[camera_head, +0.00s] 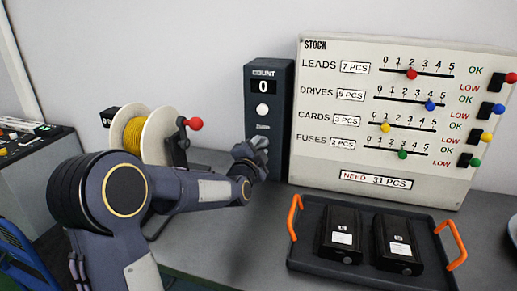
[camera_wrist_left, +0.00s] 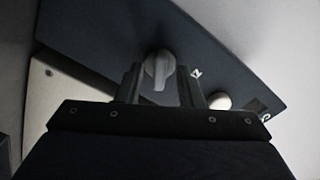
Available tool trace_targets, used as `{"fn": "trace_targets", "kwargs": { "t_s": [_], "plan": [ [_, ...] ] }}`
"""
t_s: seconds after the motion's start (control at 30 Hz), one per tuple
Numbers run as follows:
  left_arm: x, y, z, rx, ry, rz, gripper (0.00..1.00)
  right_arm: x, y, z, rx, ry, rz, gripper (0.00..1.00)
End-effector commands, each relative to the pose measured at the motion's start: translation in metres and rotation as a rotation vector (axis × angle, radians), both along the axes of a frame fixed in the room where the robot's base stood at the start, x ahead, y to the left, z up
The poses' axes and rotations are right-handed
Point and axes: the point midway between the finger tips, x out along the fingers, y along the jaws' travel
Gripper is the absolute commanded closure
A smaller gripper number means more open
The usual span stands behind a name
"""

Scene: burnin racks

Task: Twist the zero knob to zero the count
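The dark count box (camera_head: 283,130) stands upright against the wall, left of the stock board. Its display (camera_head: 263,87) reads 0, with a round white button (camera_head: 262,109) below it. My left gripper (camera_head: 254,152) is at the lower front of the box and hides most of the zero knob there. In the left wrist view the grey zero knob (camera_wrist_left: 160,66) lies between the two fingers of my left gripper (camera_wrist_left: 160,88). The fingers look apart, with small gaps beside the knob; contact is not clear. The white button (camera_wrist_left: 219,101) is right of the fingers. My right gripper is not in view.
The stock board (camera_head: 480,160) with coloured sliders stands right of the box. A black tray (camera_head: 375,275) with orange handles holds two black units in front. A reel (camera_head: 160,135) of yellow cord with a red-knobbed crank (camera_head: 193,124) stands left, close to my left arm.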

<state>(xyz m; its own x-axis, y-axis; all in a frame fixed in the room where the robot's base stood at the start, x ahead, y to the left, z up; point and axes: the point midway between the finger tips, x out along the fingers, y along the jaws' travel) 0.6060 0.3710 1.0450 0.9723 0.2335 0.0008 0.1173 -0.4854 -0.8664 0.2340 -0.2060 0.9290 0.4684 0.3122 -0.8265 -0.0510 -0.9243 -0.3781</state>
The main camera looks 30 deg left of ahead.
Motion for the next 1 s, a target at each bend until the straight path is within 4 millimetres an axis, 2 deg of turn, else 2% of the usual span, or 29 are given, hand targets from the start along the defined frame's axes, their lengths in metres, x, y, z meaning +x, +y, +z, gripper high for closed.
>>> {"fn": "trace_targets", "kwargs": {
  "t_s": [0.07,0.3,0.33,0.67,1.0],
  "plan": [
    [0.000,0.000,0.000,0.000,0.000,0.000,0.66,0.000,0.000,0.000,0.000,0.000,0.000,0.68],
    [0.000,0.000,0.000,-0.001,0.000,0.000,0.98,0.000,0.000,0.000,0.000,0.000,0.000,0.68],
    [0.000,0.000,0.000,-0.001,0.001,-0.001,1.00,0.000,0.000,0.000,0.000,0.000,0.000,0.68],
    [0.000,0.000,-0.001,-0.025,-0.006,0.000,1.00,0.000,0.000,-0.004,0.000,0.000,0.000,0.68],
    [-0.001,0.000,-0.004,-0.213,-0.052,0.000,1.00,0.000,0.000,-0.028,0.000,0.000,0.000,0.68]
  ]
}}
